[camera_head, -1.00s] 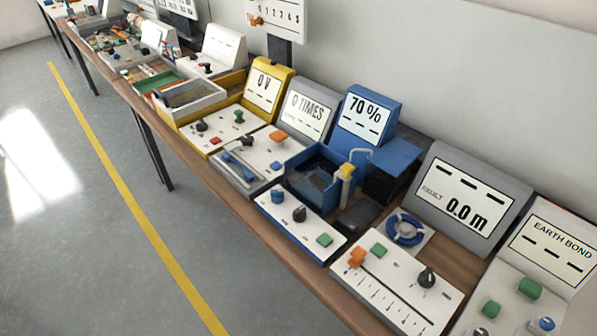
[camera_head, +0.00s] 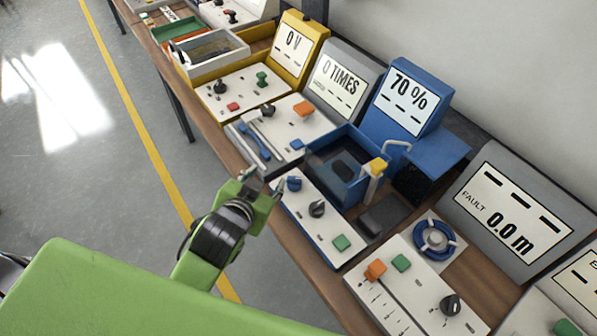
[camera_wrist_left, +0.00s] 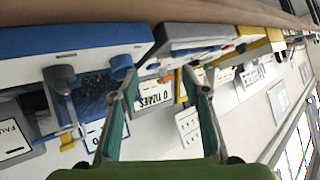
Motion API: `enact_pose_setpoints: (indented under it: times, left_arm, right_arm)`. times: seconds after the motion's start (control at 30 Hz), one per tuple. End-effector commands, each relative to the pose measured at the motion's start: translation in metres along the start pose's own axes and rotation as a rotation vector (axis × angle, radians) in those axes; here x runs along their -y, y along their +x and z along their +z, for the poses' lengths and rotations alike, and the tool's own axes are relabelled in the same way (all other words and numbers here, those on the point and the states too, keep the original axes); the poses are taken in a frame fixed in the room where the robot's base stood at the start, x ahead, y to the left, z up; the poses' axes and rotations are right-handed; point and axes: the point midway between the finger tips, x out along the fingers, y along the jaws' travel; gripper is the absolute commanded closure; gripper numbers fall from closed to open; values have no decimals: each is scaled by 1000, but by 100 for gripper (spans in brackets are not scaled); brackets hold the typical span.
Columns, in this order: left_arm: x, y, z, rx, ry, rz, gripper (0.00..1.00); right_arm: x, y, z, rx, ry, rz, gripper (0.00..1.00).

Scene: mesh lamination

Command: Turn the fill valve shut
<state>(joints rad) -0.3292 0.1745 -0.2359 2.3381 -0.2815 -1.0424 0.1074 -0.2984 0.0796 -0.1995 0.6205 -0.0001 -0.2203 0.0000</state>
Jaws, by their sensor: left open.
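The blue station's screen (camera_head: 407,97) reads 70 %. Its white-topped front panel (camera_head: 322,222) carries a blue knob (camera_head: 294,184), a dark grey knob (camera_head: 317,208) and a green button (camera_head: 341,242). Behind it is an open blue tank (camera_head: 345,186) with a yellow-topped tap (camera_head: 377,167) at its side. I cannot read which control is the fill valve. My left gripper (camera_head: 262,181) is open and empty, just left of the blue knob. In the left wrist view the gripper (camera_wrist_left: 160,74) shows its fingers spread, with the blue knob (camera_wrist_left: 121,66) beside one fingertip.
The 0 TIMES station (camera_head: 290,128) with its blue lever stands close on the left. To the right are a white slider panel (camera_head: 408,298), a blue coil (camera_head: 434,238) and a grey screen (camera_head: 516,212) reading FAULT 0.0 m. The floor (camera_head: 110,200) in front is clear.

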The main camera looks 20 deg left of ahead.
Motion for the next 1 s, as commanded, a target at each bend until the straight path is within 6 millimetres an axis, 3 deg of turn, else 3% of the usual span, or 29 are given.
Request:
enact_pose_setpoints:
  times: [0.13,0.27,0.4,0.53,0.63,0.77,0.9,1.0]
  left_arm:
    - [5,6,-86,-269,63,-48,57]
    - [-2,-9,-176,-569,153,-76,57]
    - [-29,-49,-263,-904,291,-69,57]
    - [-70,-97,-316,-1195,454,-25,57]
    - [-109,-133,-338,-1397,609,33,57]
    - [-163,-171,-338,-1617,843,141,57]
    - [-215,-191,-311,-1786,1141,298,57]
    - [-242,-188,-279,-1847,1379,431,57]
  right_arm:
    - [0,0,2,3,0,0,57]
    - [1,0,6,7,0,-1,57]
    - [1,0,5,6,0,-1,57]
    - [0,0,2,2,-1,0,57]
    - [0,0,1,1,-1,0,57]
    - [0,0,1,1,-1,0,57]
    - [0,0,1,1,-1,0,57]
    - [0,0,1,1,-1,0,57]
